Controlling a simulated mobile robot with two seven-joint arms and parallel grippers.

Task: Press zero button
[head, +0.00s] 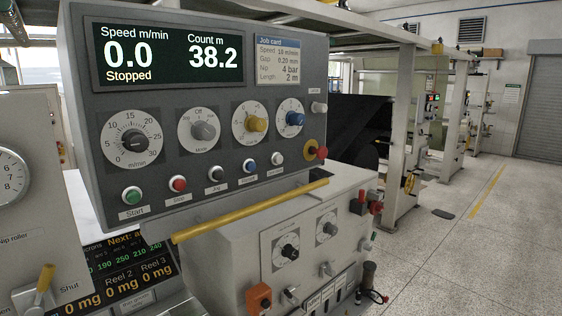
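A grey control panel (200,60) fills the upper left of the head view. Its display (168,52) reads speed 0.0, "Stopped" and count 38.2. Along its lower edge is a row of push buttons: a green one (132,195) labelled Start, a red one (178,184), a black one (215,174), a blue one (249,166) and a white one (277,159). The labels under the blue and white buttons are too small to read surely, so I cannot tell which one is zero. Neither of my grippers is in view.
Several dials, including one with a yellow knob (254,124), sit above the buttons. A red mushroom button (322,152) is at the panel's right. A yellow bar (250,210) runs below the panel, above a lower cabinet (240,250). Open floor (470,250) lies to the right.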

